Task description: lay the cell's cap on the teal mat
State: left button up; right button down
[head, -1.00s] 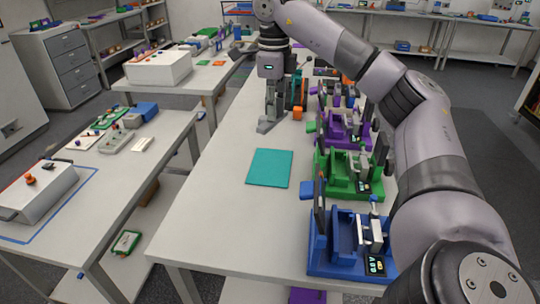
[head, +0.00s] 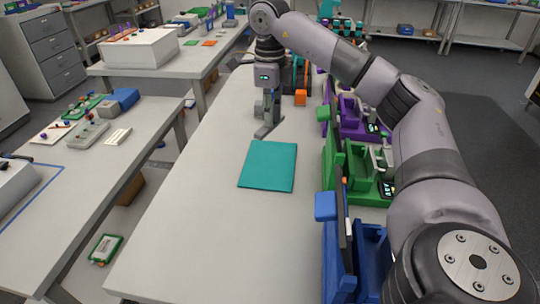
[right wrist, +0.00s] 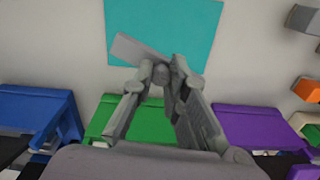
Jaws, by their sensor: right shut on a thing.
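The teal mat (head: 267,166) lies flat on the long white table. It also shows at the top of the right wrist view (right wrist: 190,30). My right gripper (head: 266,128) points down just beyond the mat's far edge in the head view. In the right wrist view its fingers (right wrist: 165,78) are closed together on a flat grey piece (right wrist: 135,48), which seems to be the cap. This piece overlaps the mat's lower edge in that picture; its height above the table cannot be told. My left gripper is not in view.
Blue (head: 372,260), green (head: 357,165) and purple (head: 350,118) cycler fixtures line the table's right side, near my right arm. An orange block (head: 300,97) is beyond. The table left of and in front of the mat is clear.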

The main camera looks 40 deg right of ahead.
notch_tip(320, 180, down, 6)
jog(key=shift+s+r, duration=0.1)
jog(key=shift+s, duration=0.05)
jog(key=shift+f, duration=0.65)
notch_tip(320, 180, down, 4)
jog(key=shift+r, duration=0.25)
jog(key=shift+f, duration=0.3)
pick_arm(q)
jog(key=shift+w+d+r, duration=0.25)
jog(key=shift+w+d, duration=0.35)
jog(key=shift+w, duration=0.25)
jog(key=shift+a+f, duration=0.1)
pick_arm(e)
jog(key=shift+f, duration=0.15)
jog(key=c, duration=1.6)
grip_release()
